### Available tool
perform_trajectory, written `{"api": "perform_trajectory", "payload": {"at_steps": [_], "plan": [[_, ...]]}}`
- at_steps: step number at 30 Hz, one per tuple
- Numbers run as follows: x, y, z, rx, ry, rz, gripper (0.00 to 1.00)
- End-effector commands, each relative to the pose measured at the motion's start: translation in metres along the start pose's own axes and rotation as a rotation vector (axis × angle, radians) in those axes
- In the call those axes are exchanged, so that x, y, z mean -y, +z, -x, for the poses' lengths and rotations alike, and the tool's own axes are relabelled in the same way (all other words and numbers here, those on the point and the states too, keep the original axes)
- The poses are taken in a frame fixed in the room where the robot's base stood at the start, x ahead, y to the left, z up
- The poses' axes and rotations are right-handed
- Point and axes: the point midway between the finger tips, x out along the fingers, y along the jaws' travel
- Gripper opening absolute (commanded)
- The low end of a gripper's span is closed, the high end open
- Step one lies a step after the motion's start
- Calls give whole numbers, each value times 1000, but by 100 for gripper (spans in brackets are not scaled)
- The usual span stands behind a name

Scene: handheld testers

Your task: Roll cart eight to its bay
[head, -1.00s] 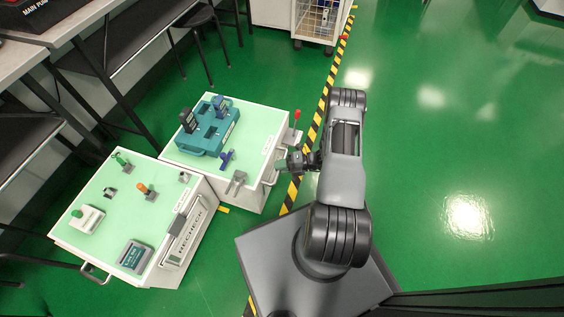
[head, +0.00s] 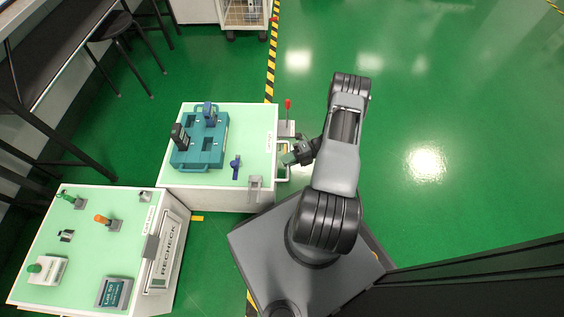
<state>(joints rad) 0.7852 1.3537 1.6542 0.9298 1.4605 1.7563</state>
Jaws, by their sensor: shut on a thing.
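A white cart (head: 218,200) with a pale green top stands left of my arm. On it lies a teal tray (head: 212,158) holding dark and blue handheld testers (head: 180,137). A small label on its top is too small to read, so I cannot tell its number. A pale handle (head: 283,177) runs along its right side, with a red-knobbed lever (head: 287,104) beside it. My gripper (head: 291,157) is at this handle and shut on it; the fingertips are small and partly hidden.
A second cart (head: 170,255) marked "RECHECK" stands close at the lower left. Benches (head: 60,50) and stools (head: 118,28) line the left. A wire-sided trolley (head: 243,14) stands at the top by black-and-yellow floor tape (head: 271,60). Green floor is open to the right.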

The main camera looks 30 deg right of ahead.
Motion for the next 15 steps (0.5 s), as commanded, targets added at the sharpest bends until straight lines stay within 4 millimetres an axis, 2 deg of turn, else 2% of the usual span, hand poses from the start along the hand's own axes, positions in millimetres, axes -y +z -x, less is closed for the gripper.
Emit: {"api": "perform_trajectory", "payload": {"at_steps": [6, 15], "plan": [[4, -1, 14, -7, 0, 0, 0], [5, -2, 23, -2, 2, -3, 0]]}}
